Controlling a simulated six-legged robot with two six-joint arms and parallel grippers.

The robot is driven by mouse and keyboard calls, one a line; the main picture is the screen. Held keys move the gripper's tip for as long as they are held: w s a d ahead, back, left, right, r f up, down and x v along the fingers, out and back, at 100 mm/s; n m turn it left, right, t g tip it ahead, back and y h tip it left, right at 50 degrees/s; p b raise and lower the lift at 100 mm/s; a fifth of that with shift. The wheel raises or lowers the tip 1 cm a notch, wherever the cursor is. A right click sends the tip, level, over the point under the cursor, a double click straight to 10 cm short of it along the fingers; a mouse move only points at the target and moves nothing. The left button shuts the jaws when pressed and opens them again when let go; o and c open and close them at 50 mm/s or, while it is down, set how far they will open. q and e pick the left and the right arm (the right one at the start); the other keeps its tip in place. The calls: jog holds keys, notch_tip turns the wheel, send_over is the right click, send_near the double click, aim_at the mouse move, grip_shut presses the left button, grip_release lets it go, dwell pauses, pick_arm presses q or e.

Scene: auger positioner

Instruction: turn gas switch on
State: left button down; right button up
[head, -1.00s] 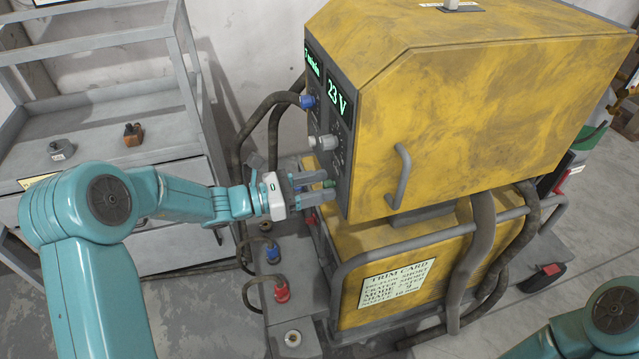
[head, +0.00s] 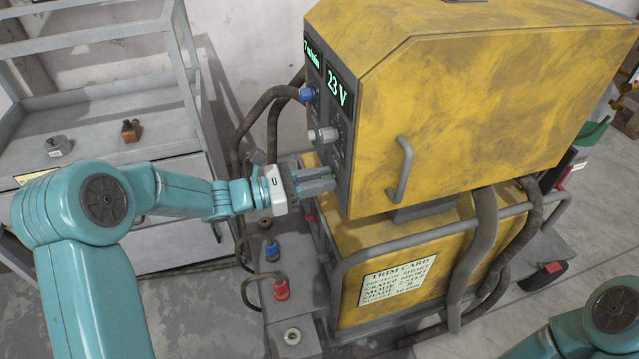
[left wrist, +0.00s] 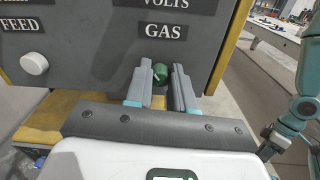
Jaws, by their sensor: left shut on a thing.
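The yellow machine (head: 470,120) has a dark front panel with green displays, one reading 23 V. In the left wrist view, a small green knob (left wrist: 160,72) sits just below the GAS label (left wrist: 166,31). My left gripper (head: 330,180) is at the lower part of the panel. In the left wrist view its two fingers (left wrist: 160,88) stand on either side of the green knob, shut on it. In the head view the fingers mostly hide the knob.
A white knob (left wrist: 34,64) sits under the FEED label, left of the gripper. The panel also carries a blue knob (head: 307,95). A grey handle (head: 400,168) and rail (head: 390,255) stick out from the machine. A grey shelf cart (head: 90,130) stands at left.

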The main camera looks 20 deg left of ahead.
pick_arm(q)
jog(key=shift+s+f+m+b, duration=0.1)
jog(key=shift+m+b, duration=4.1)
jog(key=shift+b, duration=2.1)
jog(key=shift+f+m+b, duration=0.1)
jog(key=shift+m+b, duration=4.1)
jog(key=shift+b, duration=2.1)
jog(key=c, duration=1)
grip_release()
jog(key=shift+r, duration=0.1)
jog(key=p+v, duration=0.2)
jog(key=v, duration=1.4)
jog(key=shift+s+a, duration=0.1)
jog(key=shift+s, duration=0.05)
